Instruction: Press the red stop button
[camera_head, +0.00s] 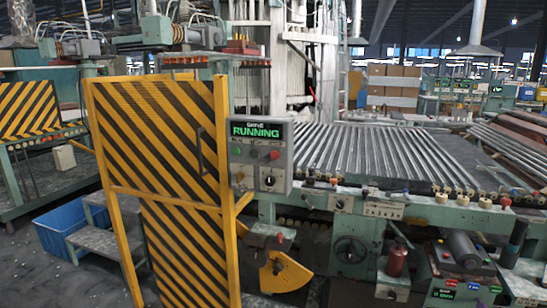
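A grey control panel (260,190) stands upright near the middle of the view, at the right edge of a striped gate. Its lit screen (256,131) reads RUNNING in green letters. A small red button (274,154) sits below the screen, on the right side of the panel. Other small knobs and a dark dial (268,181) are on the same face. Nothing covers the red button. Neither of my grippers shows in this view.
The yellow-and-black striped gate (165,140) stands left of the panel. Grey steps (95,240) and a blue bin (58,228) are on the floor at the left. Open floor lies at the lower left.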

